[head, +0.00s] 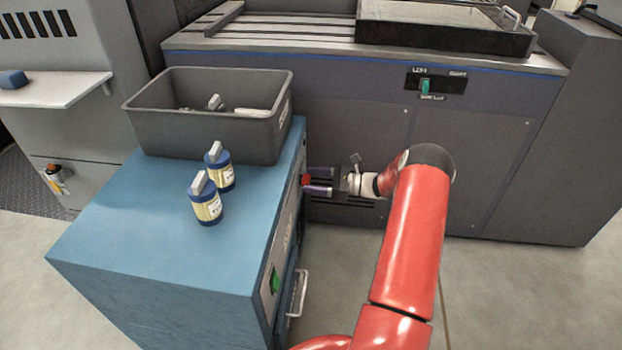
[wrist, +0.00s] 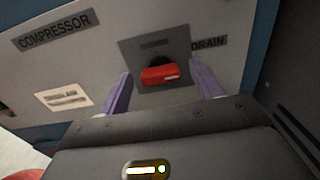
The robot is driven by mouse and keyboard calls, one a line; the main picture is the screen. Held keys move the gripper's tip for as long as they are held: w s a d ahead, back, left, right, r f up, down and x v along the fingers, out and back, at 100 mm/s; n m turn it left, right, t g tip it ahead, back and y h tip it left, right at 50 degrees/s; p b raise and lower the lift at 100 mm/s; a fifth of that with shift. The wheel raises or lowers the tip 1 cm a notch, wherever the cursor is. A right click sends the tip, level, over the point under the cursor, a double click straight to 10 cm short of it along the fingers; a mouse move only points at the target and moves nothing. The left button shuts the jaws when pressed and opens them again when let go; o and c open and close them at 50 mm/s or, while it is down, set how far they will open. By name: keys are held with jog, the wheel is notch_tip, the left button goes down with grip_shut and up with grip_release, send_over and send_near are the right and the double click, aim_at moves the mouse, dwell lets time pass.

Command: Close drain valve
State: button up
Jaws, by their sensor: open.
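The drain valve's red handle (wrist: 160,75) sits on a dark square plate beside a DRAIN label (wrist: 208,43) in the wrist view. The handle lies roughly level across the picture. My gripper (wrist: 160,92) is open, with one purple finger on each side of the handle and visible gaps between. I cannot tell how far the fingertips reach toward the plate. In the head view my gripper (head: 319,180) points left at the side of the blue cabinet (head: 110,225). A small red part of the valve (head: 305,180) shows there by the fingertips.
A grey bin (head: 205,132) and two blue-and-cream bottles (head: 207,208) stand on the cabinet. A dark machine (head: 500,150) stands close behind my arm. The cabinet has a protruding metal handle (head: 298,294). Floor is clear at the lower right.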

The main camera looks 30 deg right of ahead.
jog(key=shift+w+a, duration=0.3)
jog(key=shift+a, duration=0.15)
jog(key=shift+c, duration=0.4)
jog(key=c, duration=0.9)
jog(key=shift+f+n+b, duration=0.1)
jog(key=shift+n+b, duration=0.2)
jog(key=shift+b, duration=0.1)
jog(key=shift+s+a+f+n+b, duration=0.1)
jog(key=shift+n+b, duration=4.05)
jog(key=shift+n, duration=0.15)
jog(key=shift+s+f+n+b, duration=0.1)
jog(key=shift+n+b, duration=4.05)
jog(key=shift+n, duration=0.15)
